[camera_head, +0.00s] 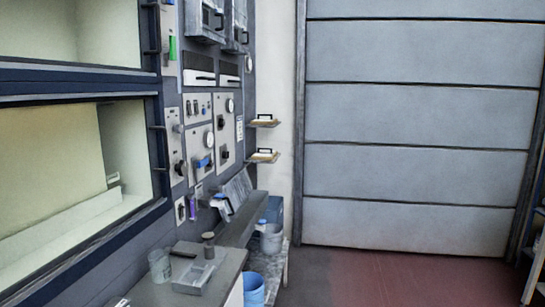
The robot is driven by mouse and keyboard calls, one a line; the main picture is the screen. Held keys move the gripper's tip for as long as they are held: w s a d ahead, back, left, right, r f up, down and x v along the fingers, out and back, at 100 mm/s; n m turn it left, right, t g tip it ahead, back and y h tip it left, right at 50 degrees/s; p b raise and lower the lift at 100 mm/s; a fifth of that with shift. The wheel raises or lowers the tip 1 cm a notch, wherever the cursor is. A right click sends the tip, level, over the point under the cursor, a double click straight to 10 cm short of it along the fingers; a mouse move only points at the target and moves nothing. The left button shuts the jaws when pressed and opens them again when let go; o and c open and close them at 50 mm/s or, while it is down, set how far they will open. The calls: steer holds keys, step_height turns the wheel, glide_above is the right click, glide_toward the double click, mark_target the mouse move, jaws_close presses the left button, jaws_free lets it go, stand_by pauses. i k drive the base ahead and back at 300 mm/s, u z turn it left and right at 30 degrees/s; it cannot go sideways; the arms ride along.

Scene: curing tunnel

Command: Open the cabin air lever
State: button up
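I see a wall panel (201,138) with several controls to the right of the two window openings. A blue lever-like handle (203,162) is on its lower middle part. A green upright handle (172,48) is on the upper strip, and a small purple handle (192,210) is low down. The labels are too small to read, so I cannot tell which control is the cabin air lever. My gripper does not show in this view.
A grey counter (150,292) below the panel bears a clear cup (159,265), a grey tray (199,276) and a dark jar (208,245). A blue bucket (254,290) stands beside it. Two small shelves (263,157) stick out further back. Red floor (400,280) before the closed shutter (410,120) is clear.

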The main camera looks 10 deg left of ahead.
mark_target(200, 165)
steer(key=i, duration=0.95)
steer(key=u, duration=0.4)
